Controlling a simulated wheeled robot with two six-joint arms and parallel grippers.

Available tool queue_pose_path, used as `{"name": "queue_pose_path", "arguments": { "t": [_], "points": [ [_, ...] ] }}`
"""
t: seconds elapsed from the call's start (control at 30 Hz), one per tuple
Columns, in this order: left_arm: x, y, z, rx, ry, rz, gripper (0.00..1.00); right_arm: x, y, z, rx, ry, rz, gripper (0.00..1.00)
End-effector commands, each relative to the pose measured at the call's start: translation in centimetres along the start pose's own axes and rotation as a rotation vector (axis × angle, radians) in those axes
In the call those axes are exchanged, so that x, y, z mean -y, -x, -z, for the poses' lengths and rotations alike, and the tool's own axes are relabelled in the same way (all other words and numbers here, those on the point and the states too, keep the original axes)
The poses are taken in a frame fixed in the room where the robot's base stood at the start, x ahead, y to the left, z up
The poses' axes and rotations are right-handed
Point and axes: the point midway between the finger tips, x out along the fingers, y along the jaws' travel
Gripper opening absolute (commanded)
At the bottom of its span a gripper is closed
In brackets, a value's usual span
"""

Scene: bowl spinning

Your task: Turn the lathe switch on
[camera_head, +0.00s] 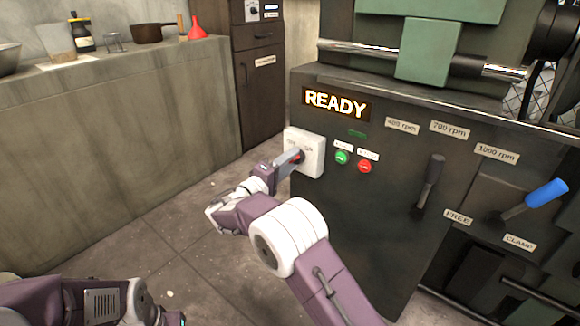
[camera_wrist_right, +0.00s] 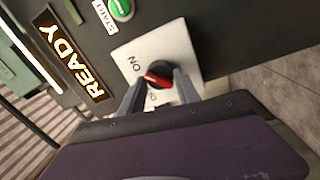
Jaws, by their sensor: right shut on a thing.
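The lathe switch is a red and black rotary knob (camera_wrist_right: 158,77) on a white square plate (camera_head: 316,159) at the left of the dark lathe front. The plate also shows in the right wrist view (camera_wrist_right: 127,53), with "ON" printed beside the knob. My right gripper (camera_head: 294,158) reaches the plate from the left. In the right wrist view its two fingers (camera_wrist_right: 160,84) lie on either side of the knob, shut on it. The fingers partly hide the other lettering. The lit sign (camera_head: 336,103) above reads "READY". My left gripper is out of view; only part of that arm shows at lower left.
Green (camera_head: 342,157) and red (camera_head: 364,167) buttons sit right of the switch plate. A dark lever (camera_head: 430,182) and a blue-handled lever (camera_head: 545,193) stick out farther right. A counter (camera_head: 120,130) with kitchenware stands at left. The floor between is clear.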

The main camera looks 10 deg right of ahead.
Motion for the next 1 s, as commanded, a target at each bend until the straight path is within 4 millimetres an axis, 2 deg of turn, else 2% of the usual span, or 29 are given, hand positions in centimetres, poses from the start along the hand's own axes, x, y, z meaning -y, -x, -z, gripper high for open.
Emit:
{"name": "queue_pose_path", "arguments": {
  "t": [0.53,0.57,0.6,0.63,0.9,1.0],
  "points": [
    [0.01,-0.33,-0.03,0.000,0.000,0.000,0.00,0.28,0.07,-0.03,0.002,-0.022,0.005,0.00],
    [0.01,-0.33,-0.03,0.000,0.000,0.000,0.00,0.28,0.07,-0.03,0.002,-0.022,0.005,0.42],
    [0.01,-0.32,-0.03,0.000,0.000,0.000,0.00,0.26,0.07,-0.02,0.002,-0.022,0.005,0.53],
    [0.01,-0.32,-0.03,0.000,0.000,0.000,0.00,0.24,0.06,-0.02,0.002,-0.022,0.004,0.59],
    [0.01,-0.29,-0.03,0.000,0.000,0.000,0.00,0.08,0.03,0.00,0.002,-0.023,0.002,0.59],
    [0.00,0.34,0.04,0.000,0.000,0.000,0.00,-0.20,0.65,0.11,0.000,-0.021,0.002,0.59]
  ]
}}
